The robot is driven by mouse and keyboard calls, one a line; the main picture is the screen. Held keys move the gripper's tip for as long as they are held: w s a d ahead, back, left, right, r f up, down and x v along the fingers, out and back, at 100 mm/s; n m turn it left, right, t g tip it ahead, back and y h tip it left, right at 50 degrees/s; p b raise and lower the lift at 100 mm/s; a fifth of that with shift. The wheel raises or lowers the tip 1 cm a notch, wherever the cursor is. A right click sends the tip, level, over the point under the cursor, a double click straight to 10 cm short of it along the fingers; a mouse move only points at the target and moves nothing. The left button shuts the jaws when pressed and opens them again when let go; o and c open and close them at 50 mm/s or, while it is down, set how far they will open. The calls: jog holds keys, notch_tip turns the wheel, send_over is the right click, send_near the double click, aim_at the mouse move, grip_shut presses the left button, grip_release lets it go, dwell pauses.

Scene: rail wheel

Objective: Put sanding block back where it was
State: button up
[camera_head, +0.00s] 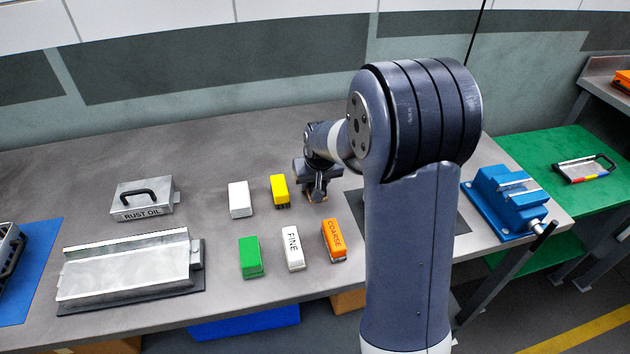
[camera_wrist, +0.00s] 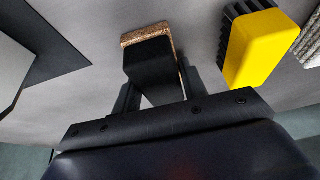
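My gripper (camera_head: 318,190) is over the back of the grey bench, just right of the yellow brush. In the wrist view, my gripper (camera_wrist: 157,85) has its fingers closed on both sides of a dark block with a brown, grainy layer, the sanding block (camera_wrist: 150,62). The brown edge of the sanding block (camera_head: 317,197) shows under my gripper in the head view, partly hidden by the fingers. It is at or very near the bench top; I cannot tell if it touches.
The yellow brush (camera_head: 279,190) and a white block (camera_head: 240,199) stand left. Green (camera_head: 250,257), white FINE (camera_head: 292,248) and orange COARSE (camera_head: 333,240) blocks are in front. A RUST OIL box (camera_head: 143,199), metal tray (camera_head: 125,270) and blue vise (camera_head: 507,198) are farther off.

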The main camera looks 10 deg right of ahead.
jog(key=o, duration=0.4)
jog(key=shift+o, duration=0.2)
jog(key=shift+r, duration=0.55)
jog(key=v, duration=1.1)
jog(key=shift+s, duration=0.15)
jog(key=shift+r, duration=0.1)
